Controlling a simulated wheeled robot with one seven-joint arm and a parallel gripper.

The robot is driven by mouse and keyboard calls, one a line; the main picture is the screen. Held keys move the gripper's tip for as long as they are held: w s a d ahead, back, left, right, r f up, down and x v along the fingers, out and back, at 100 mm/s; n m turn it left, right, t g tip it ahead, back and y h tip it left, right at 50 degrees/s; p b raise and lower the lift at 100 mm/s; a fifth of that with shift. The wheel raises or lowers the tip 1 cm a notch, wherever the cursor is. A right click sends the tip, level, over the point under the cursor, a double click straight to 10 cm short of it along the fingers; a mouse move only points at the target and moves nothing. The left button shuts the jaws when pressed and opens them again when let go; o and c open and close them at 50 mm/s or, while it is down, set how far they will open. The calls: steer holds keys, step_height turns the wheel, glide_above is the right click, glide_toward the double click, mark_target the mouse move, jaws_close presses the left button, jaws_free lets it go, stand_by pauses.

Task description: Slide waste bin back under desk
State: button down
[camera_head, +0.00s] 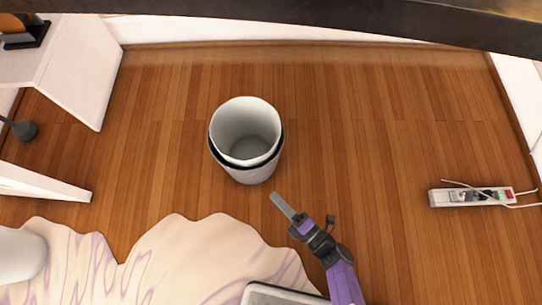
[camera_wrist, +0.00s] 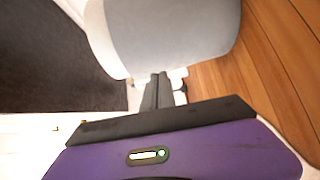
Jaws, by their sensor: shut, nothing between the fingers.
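The waste bin (camera_head: 230,172) stands upright on the wooden floor near the middle of the head view. It is white with a dark band below its rim, and it looks empty. A dark edge, apparently the desk (camera_head: 350,17), crosses the top of that view, and the bin is on open floor in front of it. My gripper (camera_head: 275,197) is shut and empty, just below and right of the bin, with a small gap in the head view. In the wrist view the shut fingers (camera_wrist: 158,90) point at a pale rounded surface, likely the bin (camera_wrist: 175,35).
A white cabinet (camera_head: 75,70) and a white leg (camera_head: 45,184) are at the left. A cream rug (camera_head: 185,250) with purple lines lies along the bottom. A power strip (camera_head: 472,196) with cables is at the right. Floor between bin and back wall is clear.

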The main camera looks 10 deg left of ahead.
steer(key=v, duration=0.6)
steer(key=shift+d, duration=0.15)
